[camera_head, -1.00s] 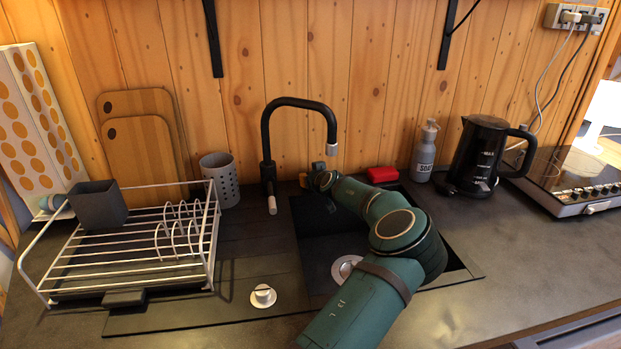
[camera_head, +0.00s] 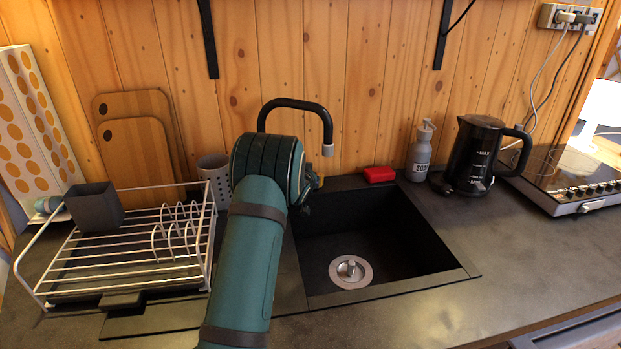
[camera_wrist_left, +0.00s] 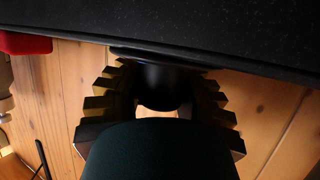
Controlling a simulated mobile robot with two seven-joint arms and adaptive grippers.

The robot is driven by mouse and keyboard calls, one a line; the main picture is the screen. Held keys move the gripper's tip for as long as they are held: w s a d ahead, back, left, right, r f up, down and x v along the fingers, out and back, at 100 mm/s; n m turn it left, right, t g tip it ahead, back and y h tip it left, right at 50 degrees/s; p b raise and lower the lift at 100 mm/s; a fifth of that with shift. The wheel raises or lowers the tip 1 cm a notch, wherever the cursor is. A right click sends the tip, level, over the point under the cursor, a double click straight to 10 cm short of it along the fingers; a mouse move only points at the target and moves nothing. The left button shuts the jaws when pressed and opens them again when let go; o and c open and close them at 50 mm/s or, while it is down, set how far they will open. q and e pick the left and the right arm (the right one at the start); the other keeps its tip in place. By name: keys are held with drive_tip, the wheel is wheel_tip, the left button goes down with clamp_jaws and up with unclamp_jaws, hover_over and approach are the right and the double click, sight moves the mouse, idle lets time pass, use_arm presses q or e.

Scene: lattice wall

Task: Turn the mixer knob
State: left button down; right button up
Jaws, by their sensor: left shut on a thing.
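The black mixer tap stands behind the sink, and its arched spout (camera_head: 296,103) shows above my arm in the head view. My left arm hides the tap's base and knob there. In the left wrist view my left gripper (camera_wrist_left: 165,88) has its ridged fingers on both sides of a dark round part, the mixer knob (camera_wrist_left: 162,92), and is shut on it. Part of the fingers shows dark and yellow beside my wrist in the head view. My right gripper is not in view.
The sink basin (camera_head: 385,235) is open and empty right of my arm. A red sponge (camera_head: 379,174), soap bottle (camera_head: 420,152) and black kettle (camera_head: 474,157) stand along the back right. A wire dish rack (camera_head: 130,245) and grey perforated cup (camera_head: 214,176) stand close on the left.

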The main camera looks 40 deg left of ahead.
use_arm(q)
drive_tip(key=shift+d+f+m+h, duration=0.15)
drive_tip(key=shift+f+m+h, duration=0.2)
drive_tip(key=shift+m+h, duration=0.2)
drive_tip(key=c, duration=0.6)
unclamp_jaws()
drive_tip(key=shift+s+r, duration=0.15)
drive_tip(key=shift+s, duration=0.05)
drive_tip(key=shift+w+r, duration=0.1)
drive_tip(key=shift+r, duration=0.45)
wheel_tip(320, 180, up, 9)
